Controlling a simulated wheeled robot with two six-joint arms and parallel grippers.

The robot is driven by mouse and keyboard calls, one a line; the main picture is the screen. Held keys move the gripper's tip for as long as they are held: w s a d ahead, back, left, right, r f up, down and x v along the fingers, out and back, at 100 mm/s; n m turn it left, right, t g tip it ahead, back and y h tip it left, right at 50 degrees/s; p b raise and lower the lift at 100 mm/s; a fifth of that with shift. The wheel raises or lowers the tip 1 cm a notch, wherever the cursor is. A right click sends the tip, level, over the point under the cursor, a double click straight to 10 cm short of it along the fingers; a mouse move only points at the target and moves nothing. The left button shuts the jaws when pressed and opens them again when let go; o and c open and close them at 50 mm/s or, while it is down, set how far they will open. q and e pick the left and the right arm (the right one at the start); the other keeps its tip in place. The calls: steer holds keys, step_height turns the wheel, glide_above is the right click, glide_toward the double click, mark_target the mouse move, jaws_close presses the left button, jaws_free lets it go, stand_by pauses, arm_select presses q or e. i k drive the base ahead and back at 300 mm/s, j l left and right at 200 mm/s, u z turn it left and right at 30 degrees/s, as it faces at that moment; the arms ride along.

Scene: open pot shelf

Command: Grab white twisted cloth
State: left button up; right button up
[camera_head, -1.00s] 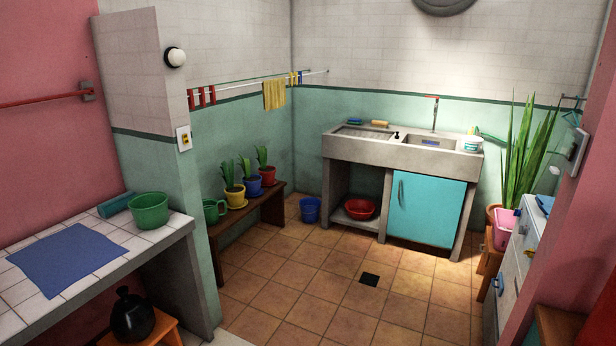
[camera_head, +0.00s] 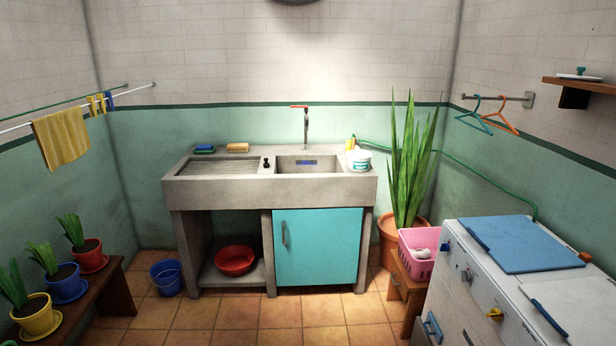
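A small white item (camera_head: 424,253) lies in the pink basket (camera_head: 408,266) at the right. It may be cloth, but it is too small to tell whether it is twisted. No other white cloth shows clearly. The basket stands on a low wooden stool (camera_head: 398,290), between the potted plant and the white appliance. Neither of my grippers is in view.
A concrete sink unit (camera_head: 220,190) with a turquoise door stands against the back wall. A plant bench (camera_head: 105,295) stands left. Tiled floor (camera_head: 240,325) is clear in front of the sink.

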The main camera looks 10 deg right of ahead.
mark_target(418, 253)
steer(key=i+z, duration=0.45)
steer(key=i+j+z, duration=0.25)
steer(key=i+z, duration=0.15)
steer(key=i, duration=0.2)
steer(key=i+j+z, duration=0.9)
steer(key=i, duration=0.05)
